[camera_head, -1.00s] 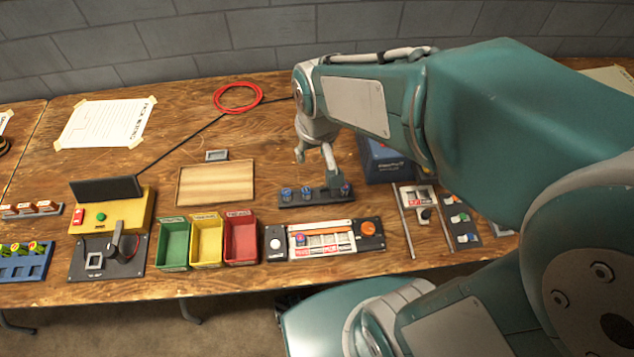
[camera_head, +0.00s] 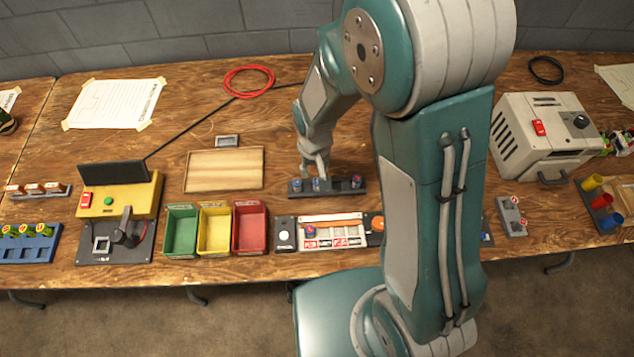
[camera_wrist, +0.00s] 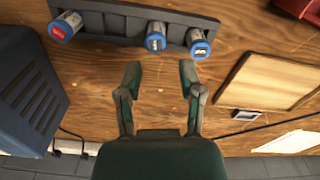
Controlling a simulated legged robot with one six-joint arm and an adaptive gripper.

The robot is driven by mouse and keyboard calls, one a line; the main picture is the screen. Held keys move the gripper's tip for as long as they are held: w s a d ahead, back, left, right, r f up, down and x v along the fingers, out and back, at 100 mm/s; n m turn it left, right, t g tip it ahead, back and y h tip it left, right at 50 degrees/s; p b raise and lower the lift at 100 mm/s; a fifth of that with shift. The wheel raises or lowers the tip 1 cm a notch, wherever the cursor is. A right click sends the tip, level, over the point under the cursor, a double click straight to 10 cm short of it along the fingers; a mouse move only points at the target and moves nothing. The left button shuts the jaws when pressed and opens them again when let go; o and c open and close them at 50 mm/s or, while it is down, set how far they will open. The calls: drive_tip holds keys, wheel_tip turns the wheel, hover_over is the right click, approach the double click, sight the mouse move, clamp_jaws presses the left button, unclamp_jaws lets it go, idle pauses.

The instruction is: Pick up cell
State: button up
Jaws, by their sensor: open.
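Cells with blue rims stand in a dark rack (camera_head: 338,187); three show in the wrist view. One cell (camera_wrist: 156,38) is in the middle with a light label, one cell (camera_wrist: 198,45) is at its right, and one cell (camera_wrist: 64,26) with a red top is at the far left. My gripper (camera_wrist: 161,78) is open and empty, its fingertips just short of the middle and right cells. In the head view my gripper (camera_head: 316,166) is right over the rack, by the left and middle cells. Whether it touches anything there I cannot tell.
A wooden board (camera_head: 224,170) lies left of the rack. Green (camera_head: 181,246), yellow (camera_head: 214,246) and red (camera_head: 249,246) bins stand in front. A blue-grey box (camera_wrist: 28,92) stands close beside the rack. A grey machine (camera_head: 545,135) stands at the right.

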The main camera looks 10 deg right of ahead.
drive_tip(key=f, duration=0.5)
drive_tip(key=shift+s+d+f, duration=0.15)
drive_tip(key=shift+s+d, duration=0.05)
drive_tip(key=shift+d, duration=0.05)
clamp_jaws()
